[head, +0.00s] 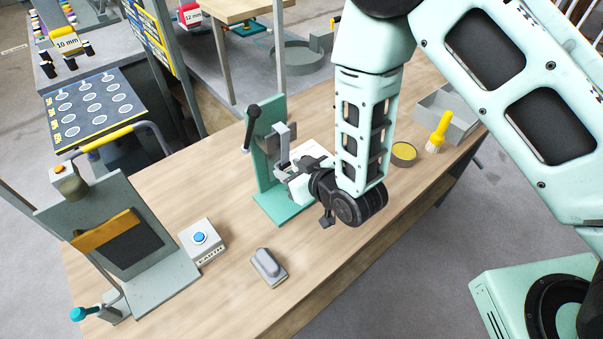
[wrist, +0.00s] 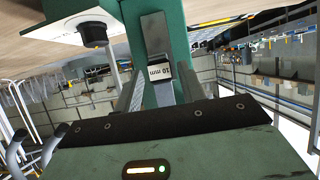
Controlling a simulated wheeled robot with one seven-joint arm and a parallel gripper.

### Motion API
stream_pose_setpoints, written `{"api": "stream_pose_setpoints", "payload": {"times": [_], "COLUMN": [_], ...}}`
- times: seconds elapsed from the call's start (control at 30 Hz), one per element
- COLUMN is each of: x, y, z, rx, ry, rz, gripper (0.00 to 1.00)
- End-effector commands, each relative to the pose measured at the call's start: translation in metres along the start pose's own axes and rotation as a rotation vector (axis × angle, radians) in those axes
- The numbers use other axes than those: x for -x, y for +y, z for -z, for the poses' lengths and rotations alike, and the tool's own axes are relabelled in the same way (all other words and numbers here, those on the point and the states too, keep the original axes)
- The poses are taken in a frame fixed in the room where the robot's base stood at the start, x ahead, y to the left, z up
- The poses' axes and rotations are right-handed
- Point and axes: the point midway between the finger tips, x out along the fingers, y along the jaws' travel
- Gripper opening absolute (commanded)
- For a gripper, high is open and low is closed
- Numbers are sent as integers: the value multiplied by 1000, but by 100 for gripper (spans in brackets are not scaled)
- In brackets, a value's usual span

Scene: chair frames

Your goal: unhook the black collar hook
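A teal stand (head: 272,185) rises from the bench with a grey upright bar and clamp (head: 284,145) on its face. A black-knobbed lever (head: 251,127) is at its left side. I cannot single out the black collar hook with certainty. My gripper (head: 298,172) is at the right front of the stand, close to the clamp. In the wrist view, my two grey fingers (wrist: 158,88) stand apart on either side of a metal bar (wrist: 156,35) with a white "10 mm" label (wrist: 160,73). Contact with the bar cannot be told.
A white box with a blue button (head: 200,238), a grey handled block (head: 268,267) and a second upright fixture (head: 130,245) stand to the left. A yellow tin (head: 403,153), a brush (head: 438,133) and a grey tray (head: 455,120) lie to the right.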

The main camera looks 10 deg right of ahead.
Motion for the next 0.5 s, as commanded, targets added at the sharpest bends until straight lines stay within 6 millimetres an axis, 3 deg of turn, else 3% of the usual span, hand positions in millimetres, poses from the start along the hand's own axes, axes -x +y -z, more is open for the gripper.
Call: {"api": "stream_pose_setpoints", "payload": {"times": [0.07,0.2,0.5], "x": [-12,-9,-8], "y": [0,0,0], "z": [0,0,2], "rx": [0,0,0], "ry": [2,0,1], "rz": [0,0,1], "gripper": [40,1,0]}}
